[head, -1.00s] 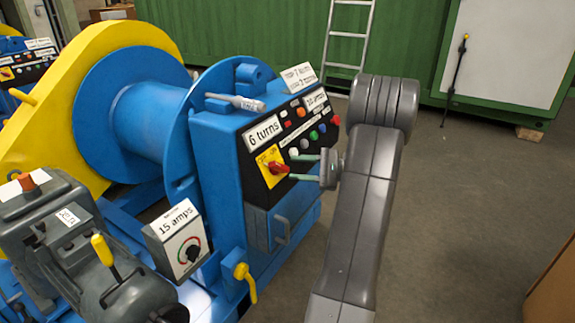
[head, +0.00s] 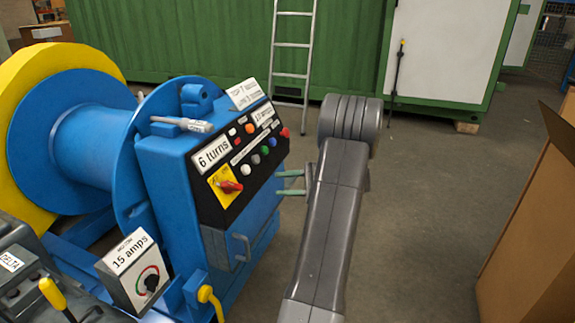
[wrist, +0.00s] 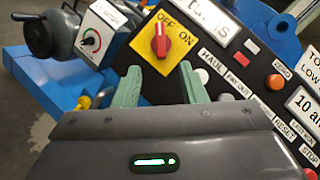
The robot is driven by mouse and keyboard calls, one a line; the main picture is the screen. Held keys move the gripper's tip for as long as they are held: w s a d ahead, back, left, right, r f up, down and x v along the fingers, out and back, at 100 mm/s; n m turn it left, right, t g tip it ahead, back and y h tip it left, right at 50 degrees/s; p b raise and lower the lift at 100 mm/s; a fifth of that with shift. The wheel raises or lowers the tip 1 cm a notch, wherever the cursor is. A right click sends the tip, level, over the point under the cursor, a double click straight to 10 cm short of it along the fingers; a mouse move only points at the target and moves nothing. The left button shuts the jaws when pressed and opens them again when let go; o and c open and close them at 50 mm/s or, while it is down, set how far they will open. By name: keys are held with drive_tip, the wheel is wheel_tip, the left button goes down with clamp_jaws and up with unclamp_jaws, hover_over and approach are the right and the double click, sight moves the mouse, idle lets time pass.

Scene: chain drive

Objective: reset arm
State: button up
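My gripper (head: 291,183) is in front of the control panel of the blue winch, apart from it, partly hidden by my arm in the head view. In the wrist view my gripper (wrist: 161,92) shows two green fingers spread apart with nothing between them.
The blue winch drum (head: 85,145) and panel housing fill the left. A dial box (head: 135,270) labelled 15 amps stands front left. A cardboard box (head: 535,235) is at right. A ladder (head: 292,55) leans at the green container (head: 230,40). Grey floor lies between.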

sight(235, 185)
drive_tip(key=a+b, duration=0.1)
drive_tip(key=a, duration=0.3)
drive_tip(key=a+b, duration=0.1)
drive_tip(key=a, duration=0.4)
drive_tip(key=s+a+b, duration=0.1)
drive_tip(key=a, duration=0.3)
drive_tip(key=shift+a, duration=0.3)
drive_tip(key=shift+d, duration=0.1)
